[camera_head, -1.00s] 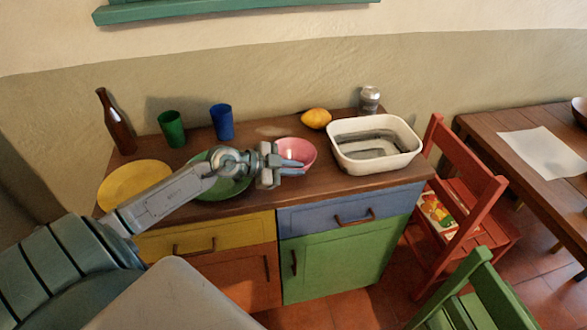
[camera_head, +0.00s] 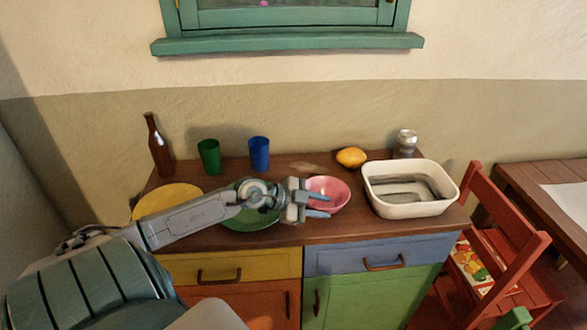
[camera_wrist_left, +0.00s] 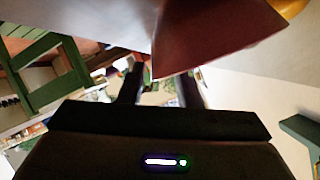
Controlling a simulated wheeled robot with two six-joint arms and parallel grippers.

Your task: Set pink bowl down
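The pink bowl (camera_head: 335,187) sits upright on the wooden counter (camera_head: 240,236), between the green plate (camera_head: 247,221) and the white basin. My left gripper (camera_head: 319,205) is at the bowl's near left side. Its two fingers are apart, one overlapping the bowl in the picture and one by its near edge. In the left wrist view the bowl (camera_wrist_left: 215,35) fills the upper middle, dark and close, with its lower corner near the gap between the fingers (camera_wrist_left: 158,88). Whether a finger touches the bowl is unclear. My right gripper is out of view.
The white basin (camera_head: 410,208) stands right of the bowl, with a can (camera_head: 405,143) and a yellow fruit (camera_head: 351,157) behind. A blue cup (camera_head: 259,154), green cup (camera_head: 209,157), bottle (camera_head: 158,146) and yellow plate (camera_head: 160,197) are left. A red chair (camera_head: 490,210) stands right.

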